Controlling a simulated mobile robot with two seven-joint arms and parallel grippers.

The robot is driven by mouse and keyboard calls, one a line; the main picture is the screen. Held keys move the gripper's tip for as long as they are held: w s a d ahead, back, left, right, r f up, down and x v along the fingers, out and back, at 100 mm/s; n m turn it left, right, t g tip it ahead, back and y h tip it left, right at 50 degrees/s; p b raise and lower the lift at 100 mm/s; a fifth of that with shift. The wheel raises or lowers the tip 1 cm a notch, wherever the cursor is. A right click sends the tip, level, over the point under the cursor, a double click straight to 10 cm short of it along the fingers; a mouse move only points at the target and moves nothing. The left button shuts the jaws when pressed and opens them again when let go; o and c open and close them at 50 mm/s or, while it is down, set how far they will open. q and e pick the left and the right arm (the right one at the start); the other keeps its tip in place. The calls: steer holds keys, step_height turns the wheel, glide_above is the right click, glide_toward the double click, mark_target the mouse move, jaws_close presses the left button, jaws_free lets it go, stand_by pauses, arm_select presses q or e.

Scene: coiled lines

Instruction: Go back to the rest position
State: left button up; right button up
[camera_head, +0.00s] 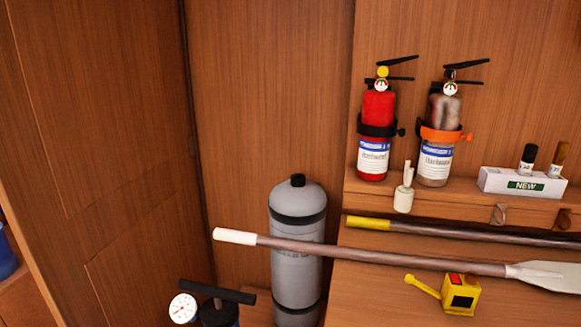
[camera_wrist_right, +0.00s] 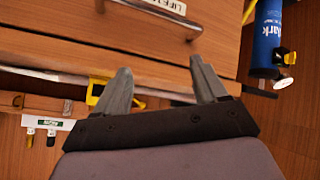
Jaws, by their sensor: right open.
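My right gripper (camera_wrist_right: 163,80) shows in the right wrist view. Its two grey fingers are spread apart with nothing between them. It is in front of a wooden drawer front (camera_wrist_right: 150,40) that has a metal handle and a label reading "LIFE…". I cannot tell whether the fingers touch the wood. Neither gripper shows in the head view, and my left gripper is out of sight.
Two extinguishers, red (camera_head: 376,135) and worn (camera_head: 440,138), stand on a shelf. A grey cylinder (camera_head: 298,245), a pump (camera_head: 217,305), a paddle (camera_head: 380,256) and a yellow tool (camera_head: 460,293) are below. A blue cylinder (camera_wrist_right: 267,40) is right in the wrist view.

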steer(key=s+f+m+g, duration=0.2)
steer(key=s+f+g, duration=0.45)
steer(key=s, duration=0.65)
steer(key=w+a+f+t+y, duration=0.2)
steer(key=w+f+t, duration=0.5)
steer(key=f, duration=0.2)
steer(key=shift+a+y, duration=0.3)
steer(key=shift+a, duration=0.05)
steer(key=c, duration=0.6)
steer(key=shift+o, duration=0.2)
steer(key=shift+s, duration=0.15)
